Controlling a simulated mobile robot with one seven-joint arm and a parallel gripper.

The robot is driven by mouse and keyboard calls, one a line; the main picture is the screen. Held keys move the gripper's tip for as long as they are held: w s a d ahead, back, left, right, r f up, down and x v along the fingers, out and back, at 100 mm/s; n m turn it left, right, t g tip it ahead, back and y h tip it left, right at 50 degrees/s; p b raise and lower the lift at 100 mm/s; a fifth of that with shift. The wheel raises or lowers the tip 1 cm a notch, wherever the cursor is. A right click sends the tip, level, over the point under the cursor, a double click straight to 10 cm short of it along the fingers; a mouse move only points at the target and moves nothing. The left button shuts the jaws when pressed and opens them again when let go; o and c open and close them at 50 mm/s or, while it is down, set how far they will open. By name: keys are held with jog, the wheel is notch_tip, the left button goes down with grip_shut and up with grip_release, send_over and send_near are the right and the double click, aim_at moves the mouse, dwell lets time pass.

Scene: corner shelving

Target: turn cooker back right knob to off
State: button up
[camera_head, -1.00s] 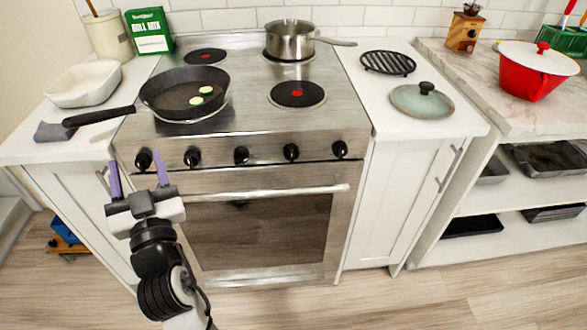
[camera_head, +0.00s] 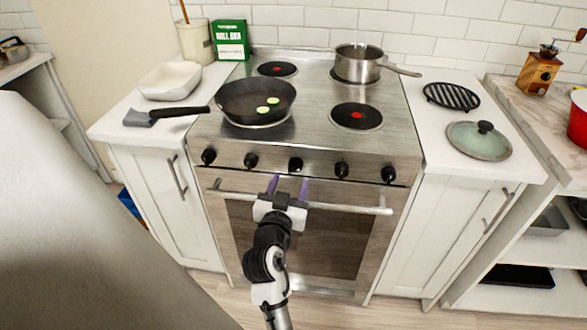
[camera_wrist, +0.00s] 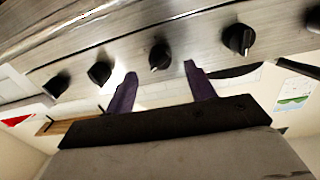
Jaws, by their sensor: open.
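The cooker (camera_head: 240,135) has a front row of several black knobs. The middle knob (camera_head: 295,165) is just beyond my gripper (camera_head: 288,182), which is open and empty in front of the panel. In the wrist view the gripper (camera_wrist: 161,70) has its purple fingers apart, with one knob (camera_wrist: 160,55) lying between and beyond the tips; contact is not clear. Two knobs to the right, the fourth (camera_head: 342,170) and the rightmost (camera_head: 388,174), stand apart from the gripper. No labels are readable, so I cannot tell which knob serves the back right burner.
A saucepan (camera_head: 356,66) stands on the back right burner, a frying pan (camera_head: 240,97) on the front left. The oven handle (camera_head: 340,207) runs across below the knobs, close to my gripper. A lid (camera_head: 478,142) and a black trivet (camera_head: 451,96) lie on the right counter.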

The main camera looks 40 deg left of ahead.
aim_at(294, 172)
jog(key=shift+p+x, duration=0.45)
jog(key=shift+x, duration=1.75)
jog(key=shift+c, duration=0.2)
jog(key=c, duration=0.9)
jog(key=shift+n, duration=0.3)
jog(key=n, duration=0.5)
jog(key=shift+n+p, duration=0.3)
jog(key=shift+p, duration=0.1)
jog(key=n+p, duration=0.2)
jog(key=n, duration=0.4)
jog(key=shift+d+y, duration=0.1)
jog(key=shift+y, duration=0.3)
jog(key=shift+f, duration=0.15)
